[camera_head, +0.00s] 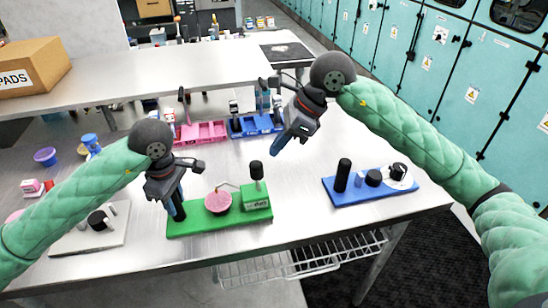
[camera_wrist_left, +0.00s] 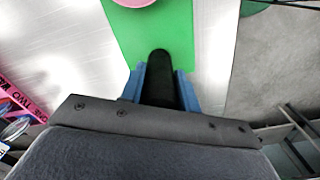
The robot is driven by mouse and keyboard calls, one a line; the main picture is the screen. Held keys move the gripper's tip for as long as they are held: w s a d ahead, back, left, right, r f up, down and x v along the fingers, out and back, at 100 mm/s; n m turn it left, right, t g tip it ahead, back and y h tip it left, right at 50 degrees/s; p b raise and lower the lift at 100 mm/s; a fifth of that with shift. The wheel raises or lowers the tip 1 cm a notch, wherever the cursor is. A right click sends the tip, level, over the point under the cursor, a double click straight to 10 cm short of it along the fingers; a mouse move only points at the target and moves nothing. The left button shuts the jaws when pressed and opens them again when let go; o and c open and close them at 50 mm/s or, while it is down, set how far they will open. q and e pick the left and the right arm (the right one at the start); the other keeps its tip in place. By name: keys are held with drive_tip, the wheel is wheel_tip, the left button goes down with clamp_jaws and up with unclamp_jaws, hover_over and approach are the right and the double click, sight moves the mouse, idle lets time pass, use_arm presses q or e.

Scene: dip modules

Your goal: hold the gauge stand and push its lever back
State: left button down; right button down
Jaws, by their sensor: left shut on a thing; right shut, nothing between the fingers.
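The gauge stand appears to be the green board (camera_head: 221,224) at the front middle of the table. It carries a black post (camera_wrist_left: 161,72), a pink round disc (camera_head: 218,203) and a green box (camera_head: 257,201) with an upright black-topped lever (camera_head: 256,171). My left gripper (camera_head: 176,211) is shut on the black post at the board's left end; the blue fingers hold it from both sides in the left wrist view (camera_wrist_left: 160,90). My right gripper (camera_head: 277,151) is shut and empty, in the air behind and to the right of the lever, apart from it.
A blue board (camera_head: 372,194) with black parts stands to the right, a white board (camera_head: 82,240) to the left. Pink (camera_head: 203,132) and blue (camera_head: 256,124) trays stand behind. A cardboard box (camera_head: 33,65) sits on the raised shelf. Table between green and blue boards is clear.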

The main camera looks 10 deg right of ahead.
use_arm(q)
drive_tip(key=shift+a, duration=0.1)
use_arm(e)
drive_tip(key=shift+s+d+r, duration=0.1)
drive_tip(key=shift+d+r, duration=0.15)
drive_tip(key=shift+r, duration=0.65)
drive_tip(key=shift+d+r, duration=0.2)
drive_tip(key=shift+r, duration=0.7)
use_arm(q)
drive_tip(key=c, duration=0.9)
unclamp_jaws()
drive_tip(key=shift+f, duration=0.1)
drive_tip(key=shift+c, duration=0.2)
drive_tip(key=shift+r+p, duration=0.5)
drive_tip(key=shift+r, duration=3.35)
use_arm(e)
drive_tip(key=shift+r, duration=0.5)
use_arm(q)
drive_tip(key=shift+r, duration=1.25)
wheel_tip(320, 180, up, 6)
drive_tip(key=p, duration=0.2)
drive_tip(key=shift+r, duration=0.25)
use_arm(e)
drive_tip(key=shift+r, duration=0.95)
